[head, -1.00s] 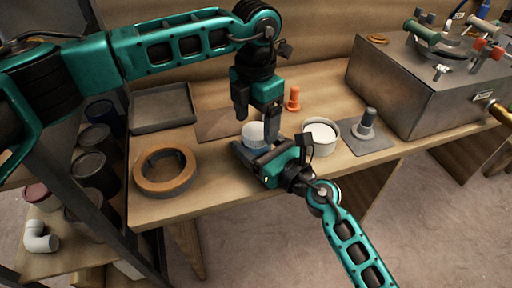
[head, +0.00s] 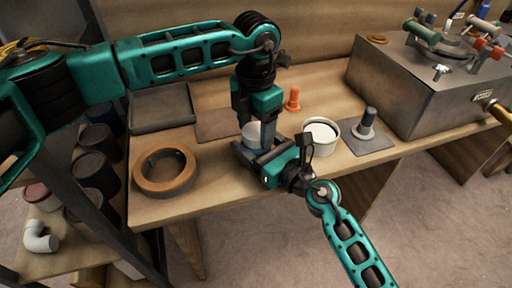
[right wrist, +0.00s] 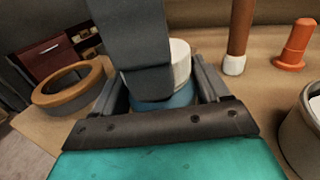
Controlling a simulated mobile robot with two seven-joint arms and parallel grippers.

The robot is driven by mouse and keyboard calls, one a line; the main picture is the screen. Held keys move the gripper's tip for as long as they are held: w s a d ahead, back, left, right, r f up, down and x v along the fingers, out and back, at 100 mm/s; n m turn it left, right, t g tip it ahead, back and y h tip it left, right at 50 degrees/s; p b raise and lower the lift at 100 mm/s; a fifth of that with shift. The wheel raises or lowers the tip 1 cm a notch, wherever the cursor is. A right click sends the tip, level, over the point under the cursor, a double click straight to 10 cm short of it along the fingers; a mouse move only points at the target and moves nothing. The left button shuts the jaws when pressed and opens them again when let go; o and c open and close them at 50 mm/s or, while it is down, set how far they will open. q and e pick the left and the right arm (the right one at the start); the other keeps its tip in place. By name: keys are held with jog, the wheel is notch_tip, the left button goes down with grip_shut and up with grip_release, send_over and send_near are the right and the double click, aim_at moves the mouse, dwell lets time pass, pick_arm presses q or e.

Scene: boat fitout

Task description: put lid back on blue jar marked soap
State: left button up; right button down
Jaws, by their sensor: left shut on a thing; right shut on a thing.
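The blue jar (right wrist: 168,102) stands upright on the bench between the fingers of my right gripper (right wrist: 165,98), which is shut on it. In the head view my right gripper (head: 258,152) reaches it from the front right. The white lid (right wrist: 181,62) is directly above the blue part in the right wrist view, and it also shows in the head view (head: 250,130). My left gripper (head: 256,128) points down from above and is shut on the lid. Its dark finger hides much of the lid and jar, so I cannot tell whether they touch. No label is readable.
A wooden ring (head: 165,171) lies left on the bench, with a grey tray (head: 162,108) behind. An orange peg (head: 293,98), a white pot (head: 321,136) and a grey plate with a dark peg (head: 368,125) are to the right. A large metal box (head: 425,90) stands far right.

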pick_arm(q)
jog(key=shift+c, duration=1)
jog(key=o, duration=1.2)
jog(key=shift+o, duration=0.2)
notch_tip(320, 180, up, 12)
pick_arm(e)
grip_release()
jog(key=shift+s+d, duration=0.1)
